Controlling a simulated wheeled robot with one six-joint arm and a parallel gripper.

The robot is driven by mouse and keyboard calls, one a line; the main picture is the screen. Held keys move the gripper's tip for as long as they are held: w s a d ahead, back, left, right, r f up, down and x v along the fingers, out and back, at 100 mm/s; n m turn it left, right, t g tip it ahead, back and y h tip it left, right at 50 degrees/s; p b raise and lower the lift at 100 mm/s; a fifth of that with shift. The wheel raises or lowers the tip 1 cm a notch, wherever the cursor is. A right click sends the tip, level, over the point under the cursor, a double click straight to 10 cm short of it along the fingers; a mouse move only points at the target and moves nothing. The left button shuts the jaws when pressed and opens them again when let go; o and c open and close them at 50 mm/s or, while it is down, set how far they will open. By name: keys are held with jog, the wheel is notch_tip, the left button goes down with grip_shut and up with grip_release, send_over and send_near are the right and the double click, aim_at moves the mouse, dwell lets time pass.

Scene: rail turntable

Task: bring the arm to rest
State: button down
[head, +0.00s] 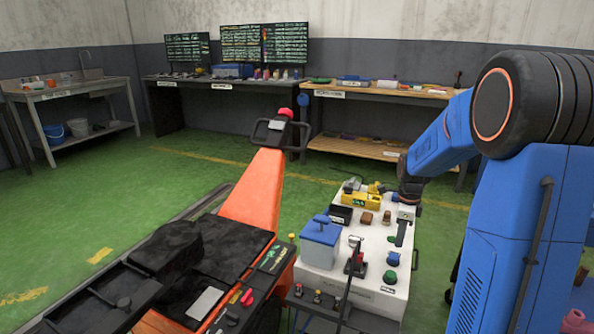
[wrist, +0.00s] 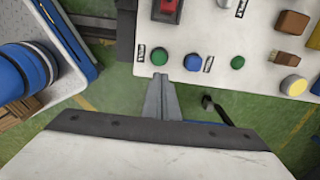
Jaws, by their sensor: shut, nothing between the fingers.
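My gripper (wrist: 160,80) is shut and empty in the wrist view, its grey fingers pressed together. I cannot tell the gap to the surface. In the head view my arm reaches from the right over the white console (head: 335,280), and its end points down above the console's right side. The fingers are small and hard to make out there.
Green floor (head: 150,165) lies open toward the back benches.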

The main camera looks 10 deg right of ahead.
jog(key=s+a+r+n+t, duration=0.3)
jog(key=s+a+r+n, duration=0.85)
jog(key=s, duration=0.35)
jog(key=s+a+n+t, duration=0.1)
jog(key=s+a+n, duration=0.2)
jog(key=s+n, duration=0.3)
jog(key=s+a+n, duration=0.3)
jog(key=s+n, duration=0.4)
jog(key=s, duration=0.2)
jog(key=shift+a+r+t, duration=0.2)
jog(key=shift+r+t, duration=0.05)
jog(key=shift+t, duration=0.15)
jog(key=shift+s, duration=0.1)
dwell(0.8)
